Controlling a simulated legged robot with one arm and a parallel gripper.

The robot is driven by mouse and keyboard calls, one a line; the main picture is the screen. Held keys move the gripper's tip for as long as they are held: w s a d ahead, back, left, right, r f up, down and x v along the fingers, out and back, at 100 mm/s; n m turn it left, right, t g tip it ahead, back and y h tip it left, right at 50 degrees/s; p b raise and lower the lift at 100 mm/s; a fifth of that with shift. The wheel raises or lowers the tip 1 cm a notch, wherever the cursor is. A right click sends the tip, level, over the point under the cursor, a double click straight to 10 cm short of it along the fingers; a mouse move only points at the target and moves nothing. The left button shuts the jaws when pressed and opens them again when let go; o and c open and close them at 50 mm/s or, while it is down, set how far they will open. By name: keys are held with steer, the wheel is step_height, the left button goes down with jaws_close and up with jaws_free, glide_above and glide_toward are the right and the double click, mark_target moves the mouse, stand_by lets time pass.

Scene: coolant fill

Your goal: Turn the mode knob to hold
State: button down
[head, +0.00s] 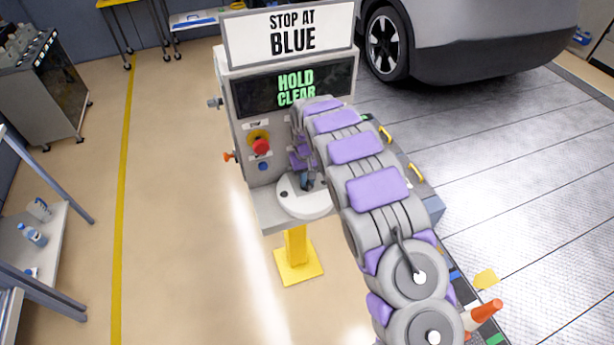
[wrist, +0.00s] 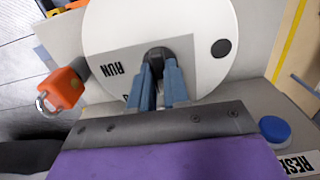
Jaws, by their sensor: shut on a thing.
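The mode knob (wrist: 155,55) is a dark knob in the middle of a round white dial (wrist: 210,25). My gripper (wrist: 159,68) has its two blue fingers shut on the knob, one on each side. A grey plate with the word RUN (wrist: 112,69) lies left of the fingers; a second label below it is mostly covered. In the head view the dial (head: 298,207) sits on the console's ledge, and my gripper (head: 306,180) reaches down to it. My arm hides part of the dial, and the knob's pointing direction cannot be told. The console screen (head: 292,88) reads HOLD CLEAR in green.
A sign (head: 290,34) above reads STOP AT BLUE. A red button (head: 261,147) and a blue button (head: 263,166) are on the console front. An orange block with a ring (wrist: 63,88) is left of the dial. Shelves (head: 40,225) stand at left; the floor between is clear.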

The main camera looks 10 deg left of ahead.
steer(key=shift+w+a+r, duration=0.1)
steer(key=shift+w+r, duration=0.1)
stand_by(0.4)
steer(key=c, duration=1.1)
jaws_free()
steer(key=shift+a+f, duration=0.1)
steer(key=shift+f, duration=0.05)
steer(key=shift+s, duration=0.1)
steer(key=shift+r, duration=0.45)
step_height(320, 180, up, 16)
steer(key=p, duration=0.1)
steer(key=shift+r, duration=0.15)
